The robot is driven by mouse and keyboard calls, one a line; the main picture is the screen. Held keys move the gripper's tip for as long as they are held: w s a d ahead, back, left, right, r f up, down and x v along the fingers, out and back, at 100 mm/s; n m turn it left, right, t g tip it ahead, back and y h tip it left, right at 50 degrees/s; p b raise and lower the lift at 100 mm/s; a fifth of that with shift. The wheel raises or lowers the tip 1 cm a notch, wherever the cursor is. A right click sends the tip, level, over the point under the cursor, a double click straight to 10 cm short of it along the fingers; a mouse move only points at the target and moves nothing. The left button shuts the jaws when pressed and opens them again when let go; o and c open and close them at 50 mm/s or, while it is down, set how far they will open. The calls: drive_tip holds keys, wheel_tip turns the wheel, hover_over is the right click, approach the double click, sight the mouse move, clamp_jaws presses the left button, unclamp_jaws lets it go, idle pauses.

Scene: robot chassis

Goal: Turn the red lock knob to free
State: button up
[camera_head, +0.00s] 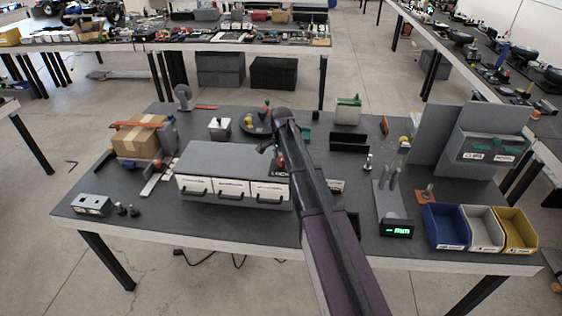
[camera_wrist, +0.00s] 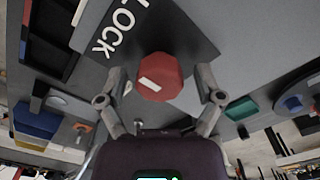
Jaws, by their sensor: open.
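The red lock knob (camera_wrist: 159,77) is a faceted red knob with a white pointer mark, at the middle of the wrist view. The dark plate (camera_wrist: 185,30) beside it carries white letters reading "LOCK"; the rest of the label is out of view. My gripper (camera_wrist: 162,82) is open, with one finger on each side of the knob. A gap seems to show on both sides, and I cannot tell whether either finger touches. In the head view a bit of red (camera_head: 281,161) shows beside my arm's end, by the drawer unit; my arm hides most of that spot.
The grey drawer unit (camera_head: 230,162) stands left of my arm. A cardboard box (camera_head: 137,142) is at the left. Blue (camera_head: 446,228), white and yellow bins line the front right. A digital display (camera_head: 397,229) sits near the front edge.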

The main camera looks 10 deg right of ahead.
drive_tip(key=c, duration=1.1)
drive_tip(key=shift+n, duration=0.5)
drive_tip(key=n, duration=0.3)
drive_tip(key=shift+n, duration=0.3)
drive_tip(key=n, duration=1.3)
drive_tip(key=shift+n, duration=0.3)
